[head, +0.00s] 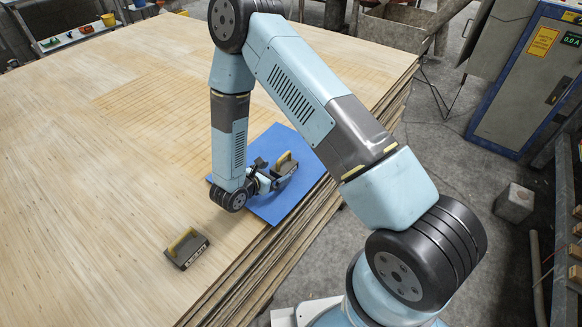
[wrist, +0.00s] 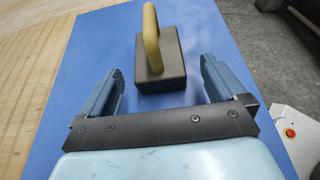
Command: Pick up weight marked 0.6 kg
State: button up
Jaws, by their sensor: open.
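A dark block weight with a yellow handle (wrist: 160,72) stands on a blue mat (wrist: 82,50) in the wrist view. It also shows in the head view (head: 287,166), on the mat beside my gripper. My gripper (wrist: 160,88) is open, its two fingers spread either side of the near end of this weight, with nothing held between them. A second dark weight with a yellow handle (head: 186,250) lies on the bare wood left of the mat in the head view. Pale marking shows on its side but is too small to read. No marking is legible on the mat's weight.
The veneer stack (head: 100,165) has wide free room on its left. Its right edge drops to the concrete floor. A blue and grey cabinet (head: 515,110) stands at the right, with a small grey block (head: 514,203) on the floor. Small coloured containers (head: 108,19) stand at the far left.

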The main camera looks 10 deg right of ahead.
aim_at(284, 165)
jog(key=shift+r+x, duration=0.15)
jog(key=shift+x, duration=1.45)
jog(key=shift+r+x, duration=0.1)
jog(key=shift+x, duration=1.45)
jog(key=shift+w, duration=0.15)
jog(key=shift+c, duration=0.4)
jog(key=c, duration=1.5)
